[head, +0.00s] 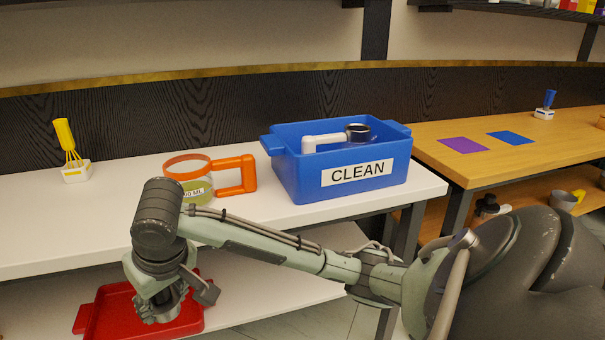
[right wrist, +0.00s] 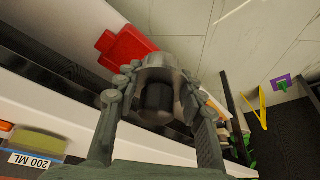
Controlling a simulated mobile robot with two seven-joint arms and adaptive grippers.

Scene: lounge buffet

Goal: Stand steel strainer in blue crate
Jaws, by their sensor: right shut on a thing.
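My right gripper (head: 165,295) is at the front of the white counter, in front of the orange jug, pointing down above the lower shelf. It is shut on a round steel thing, probably the steel strainer (right wrist: 162,66), which shows between the fingers in the right wrist view (right wrist: 155,95) with a dark middle. In the head view the fingers and arm hide most of it. The blue crate (head: 285,170), labelled CLEAN, stands on the counter to the right, clear of the gripper. A white-handled thing with a dark round head (head: 325,140) is in the crate. My left gripper is out of view.
An orange-handled jug (head: 238,175) stands left of the crate. A red tray (head: 110,305) lies on the lower shelf. A wooden table (head: 430,130) with purple and blue mats is at the right.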

